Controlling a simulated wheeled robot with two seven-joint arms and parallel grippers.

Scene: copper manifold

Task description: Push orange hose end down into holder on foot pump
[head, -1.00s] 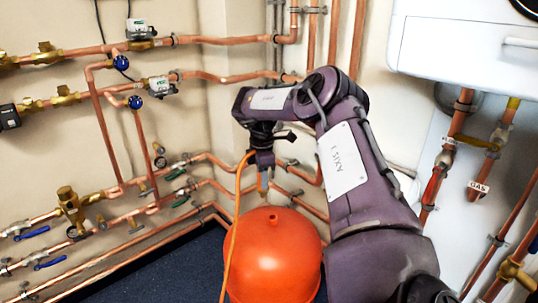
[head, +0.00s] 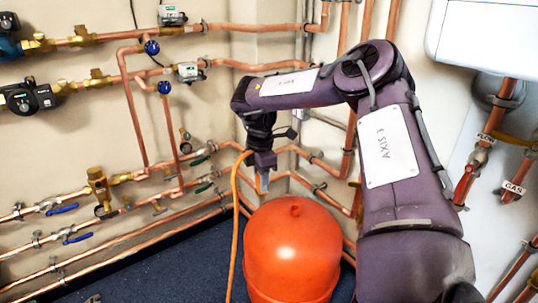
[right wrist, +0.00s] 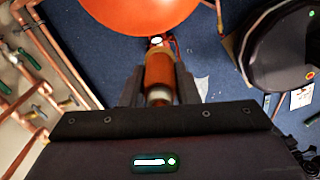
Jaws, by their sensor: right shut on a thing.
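My right gripper (head: 262,184) is shut on the end of the orange hose, to the left of and above the red tank in the head view. In the right wrist view, the orange hose end (right wrist: 158,72) sits between the two fingers of the right gripper (right wrist: 158,85), with a pale tip or collar at its near end. The orange hose (head: 234,225) hangs from the gripper towards the floor. A small red and white item (right wrist: 157,42) shows just beyond the hose end; I cannot tell whether it is the foot pump's holder. My left gripper is out of view.
A red-orange round tank (head: 292,255) stands on the blue floor (head: 170,275) close to the gripper. Copper pipes with valves (head: 97,185) line the left wall. A white boiler casing (head: 485,35) hangs at the upper right. Floor left of the tank looks mostly clear.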

